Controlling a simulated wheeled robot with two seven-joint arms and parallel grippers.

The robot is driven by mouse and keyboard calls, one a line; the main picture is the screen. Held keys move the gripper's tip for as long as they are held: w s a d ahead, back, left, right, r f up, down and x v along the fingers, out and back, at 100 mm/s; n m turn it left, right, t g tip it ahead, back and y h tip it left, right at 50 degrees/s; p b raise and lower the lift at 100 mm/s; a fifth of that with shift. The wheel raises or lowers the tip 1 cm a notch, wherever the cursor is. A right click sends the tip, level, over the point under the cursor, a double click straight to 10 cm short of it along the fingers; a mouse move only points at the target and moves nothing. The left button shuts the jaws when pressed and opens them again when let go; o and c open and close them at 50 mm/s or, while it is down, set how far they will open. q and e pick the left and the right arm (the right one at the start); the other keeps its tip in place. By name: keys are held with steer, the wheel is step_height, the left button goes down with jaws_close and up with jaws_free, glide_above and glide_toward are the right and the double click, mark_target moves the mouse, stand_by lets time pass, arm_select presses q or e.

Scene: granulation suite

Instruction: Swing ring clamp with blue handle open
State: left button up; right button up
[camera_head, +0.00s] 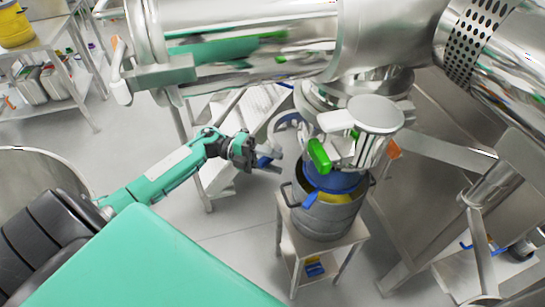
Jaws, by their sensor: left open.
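My left gripper (272,161) is open near the middle of the view, left of the green handle and the drum. A small blue part (264,162), which looks like the clamp's blue handle, shows at its fingers. I cannot tell whether the fingers touch it. A grey-blue curved piece (285,121), perhaps part of the ring clamp, shows just above, beside the steel outlet. How far the ring is open is not clear. Another blue lever-like piece (312,198) lies at the drum's rim. My right gripper is not in view.
A green handle (319,153) is on the steel valve (375,115) above the steel drum (325,215). The drum stands on a small table (345,240). A large steel vessel (240,40) crosses above. Steps (215,175) stand behind my arm. Floor is clear at lower left of the table.

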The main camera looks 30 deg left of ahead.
arm_select(q)
steer(key=shift+d, duration=0.1)
jaws_close()
steer(key=w+a+m+g+b, duration=0.1)
steer(key=a+m+g+b, duration=0.2)
steer(key=a+b, duration=0.3)
steer(key=g+b, duration=0.1)
steer(key=b, duration=0.2)
steer(key=shift+w+g, duration=0.3)
steer(key=shift+w, duration=0.1)
jaws_free()
steer(key=shift+a, duration=0.1)
steer(key=shift+w, duration=0.1)
